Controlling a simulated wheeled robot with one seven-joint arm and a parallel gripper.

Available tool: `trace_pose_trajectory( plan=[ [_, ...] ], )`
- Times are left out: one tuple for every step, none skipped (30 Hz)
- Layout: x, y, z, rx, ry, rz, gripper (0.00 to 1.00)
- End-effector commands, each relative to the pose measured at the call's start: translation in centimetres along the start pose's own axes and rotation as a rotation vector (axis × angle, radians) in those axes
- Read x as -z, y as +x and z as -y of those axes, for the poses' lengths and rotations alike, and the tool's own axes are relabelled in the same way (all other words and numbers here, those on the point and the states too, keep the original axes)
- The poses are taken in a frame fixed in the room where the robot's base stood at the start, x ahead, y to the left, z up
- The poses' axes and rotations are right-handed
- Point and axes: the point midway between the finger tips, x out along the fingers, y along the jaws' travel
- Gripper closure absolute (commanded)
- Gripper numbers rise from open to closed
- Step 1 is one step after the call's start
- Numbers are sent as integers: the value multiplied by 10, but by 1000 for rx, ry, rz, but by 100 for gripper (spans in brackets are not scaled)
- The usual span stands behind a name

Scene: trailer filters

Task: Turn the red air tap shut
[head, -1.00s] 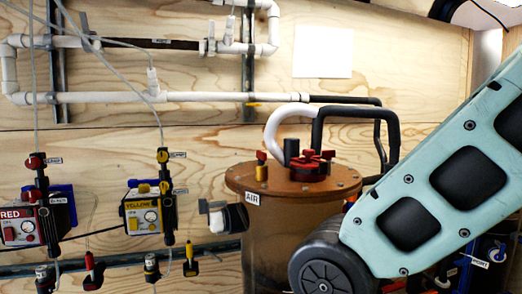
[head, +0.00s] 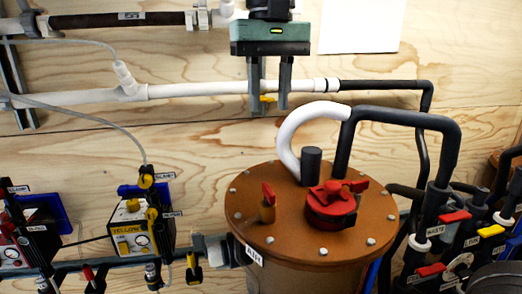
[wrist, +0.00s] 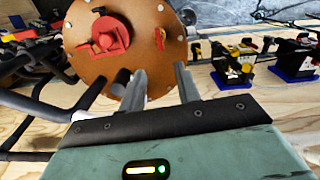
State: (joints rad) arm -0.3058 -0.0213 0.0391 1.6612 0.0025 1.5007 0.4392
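The red air tap (head: 268,194) is a small red lever on a brass body. It stands upright on the left of the brown canister lid (head: 290,240), above the AIR label (head: 253,254). In the wrist view the tap (wrist: 160,38) shows at the lid's right side, beyond the fingers. My gripper (head: 269,104) is at the top middle of the head view, fingers pointing down, in front of the white pipe. Its fingers are apart with nothing held. In the wrist view the gripper (wrist: 159,76) also shows an open gap. It is clear of the tap.
A larger red knob (head: 332,200) sits at the lid's middle, beside a dark stub and the white hose (head: 290,140). Black pipes (head: 440,130) rise at the right near several red and yellow taps. Yellow (head: 130,225) and red-labelled units (head: 15,245) hang at left.

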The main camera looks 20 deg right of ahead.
Motion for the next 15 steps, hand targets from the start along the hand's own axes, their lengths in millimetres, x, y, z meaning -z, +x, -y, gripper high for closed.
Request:
trace_pose_trajectory(
  plan=[
    [1, -7, -2, -1, 11, 0, 67],
    [1, -7, -3, -2, 15, 1, 67],
    [2, -6, -3, -3, 17, 1, 67],
    [2, -4, -3, -4, 18, 2, 67],
    [2, -1, -3, -4, 18, 2, 67],
    [1, 4, -3, -4, 17, 3, 67],
    [1, 9, -3, -4, 17, 4, 67],
    [1, 13, -3, -4, 17, 4, 67],
    [1, 20, -3, -4, 16, 4, 67],
    [0, 26, -3, -5, 16, 5, 67],
    [1, 32, -3, -5, 16, 5, 67],
    [1, 40, -3, -5, 16, 5, 67],
    [0, 47, -3, -5, 15, 6, 67],
    [0, 53, -3, -5, 15, 6, 67],
    [0, 62, -3, -5, 15, 6, 67]
  ],
)
